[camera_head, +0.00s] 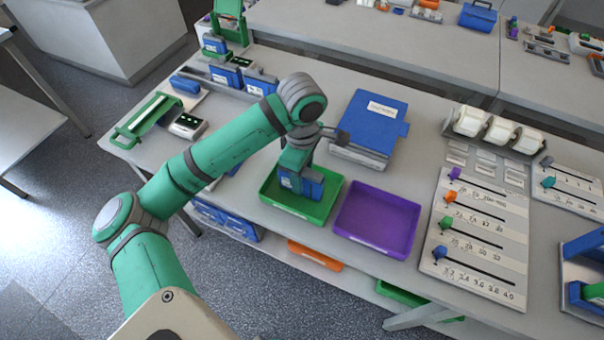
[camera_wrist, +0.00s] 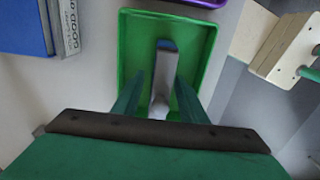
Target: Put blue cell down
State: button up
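The green tray (camera_head: 268,192) stands on the bench left of a purple tray; its floor and walls fill the middle of the wrist view (camera_wrist: 126,45). The blue cell (camera_head: 313,186) is low inside the green tray, partly hidden by my gripper in the head view. In the wrist view it shows as a narrow grey strip with a blue end (camera_wrist: 166,45) between my fingers. My gripper (camera_wrist: 160,85) points down into the tray. Its two green fingers stand on either side of the cell, apparently apart from it. Contact with the tray floor is hard to judge.
The purple tray (camera_head: 378,219) is just to the right. A blue box (camera_head: 373,121) lies behind the trays. A panel with coloured sliders (camera_head: 478,245) is at the right. Several blue cells and green holders crowd the bench's left end.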

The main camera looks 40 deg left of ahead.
jog(key=shift+s+r, duration=0.1)
jog(key=shift+r, duration=0.05)
notch_tip(320, 180, up, 12)
jog(key=shift+r, duration=0.1)
dwell(0.5)
dwell(0.5)
